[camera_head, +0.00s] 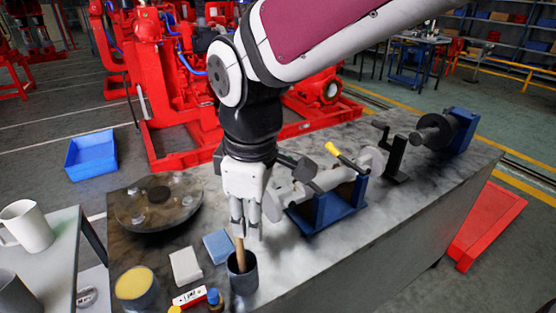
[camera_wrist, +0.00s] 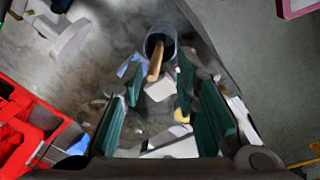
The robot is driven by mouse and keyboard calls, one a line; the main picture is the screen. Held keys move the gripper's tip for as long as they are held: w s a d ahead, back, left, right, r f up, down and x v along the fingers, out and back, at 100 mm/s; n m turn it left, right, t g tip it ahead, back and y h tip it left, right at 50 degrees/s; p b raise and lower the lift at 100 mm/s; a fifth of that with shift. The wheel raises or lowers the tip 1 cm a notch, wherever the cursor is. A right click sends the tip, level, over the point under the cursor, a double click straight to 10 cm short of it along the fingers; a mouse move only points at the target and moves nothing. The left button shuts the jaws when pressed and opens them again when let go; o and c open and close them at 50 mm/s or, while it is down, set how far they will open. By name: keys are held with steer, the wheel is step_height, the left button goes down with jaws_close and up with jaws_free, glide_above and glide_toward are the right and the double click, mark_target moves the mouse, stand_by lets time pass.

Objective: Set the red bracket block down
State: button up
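I cannot make out a red bracket block in either view, and none shows in my gripper. My gripper (camera_head: 245,232) points down over the front part of the grey workbench (camera_head: 330,262). In the wrist view its green-padded fingers (camera_wrist: 160,85) stand apart with nothing clamped between them. A dark cup (camera_head: 243,278) stands just below the fingers, with a wooden handle (camera_head: 240,254) rising from it. The cup (camera_wrist: 161,38) and handle (camera_wrist: 155,66) also show beyond the fingertips in the wrist view. I cannot tell whether the handle's top lies between the fingertips.
A blue support (camera_head: 327,208) holding a grey shaft stands right of my gripper. A round dark plate (camera_head: 133,214) lies left. A white block (camera_head: 185,266), a blue block (camera_head: 218,246) and a yellow-topped can (camera_head: 137,287) are near the cup. A red tray (camera_head: 487,226) leans beside the bench.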

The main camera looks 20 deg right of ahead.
steer(key=s+d+r+m+t, duration=0.2)
steer(key=s+d+r+m, duration=0.1)
steer(key=s+d+m, duration=0.8)
steer(key=shift+s+d+r+m, duration=0.25)
steer(key=shift+d+m, duration=0.05)
steer(key=shift+d, duration=0.4)
steer(key=shift+s+d+f+m, duration=0.1)
steer(key=shift+s+d+m, duration=0.2)
steer(key=shift+s+m, duration=0.15)
steer(key=shift+c, duration=0.4)
